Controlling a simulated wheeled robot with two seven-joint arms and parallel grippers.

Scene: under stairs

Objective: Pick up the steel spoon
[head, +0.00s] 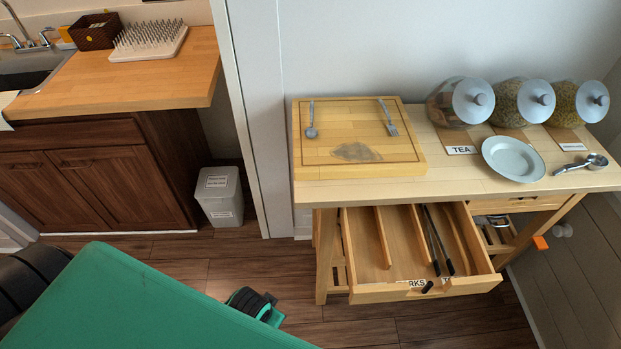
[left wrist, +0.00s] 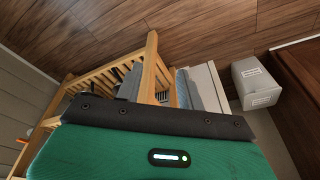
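A grey metal spoon (head: 311,121) lies on the left part of the wooden cutting board (head: 345,172), its handle toward the wall and its round bowl toward me. A grey fork (head: 388,118) lies on the right part of the same board. The green housing of my left gripper (left wrist: 157,110) fills the bottom of the left wrist view, low beside the cart and well away from the spoon. My right gripper is not in view.
The wooden cart's drawer (head: 425,291) is pulled open, with dark tongs (head: 436,240) inside. Several jars (head: 538,101), a pale plate (head: 513,159) and a metal scoop (head: 582,164) occupy the cart's right side. A grey bin (head: 219,197) stands left of the cart.

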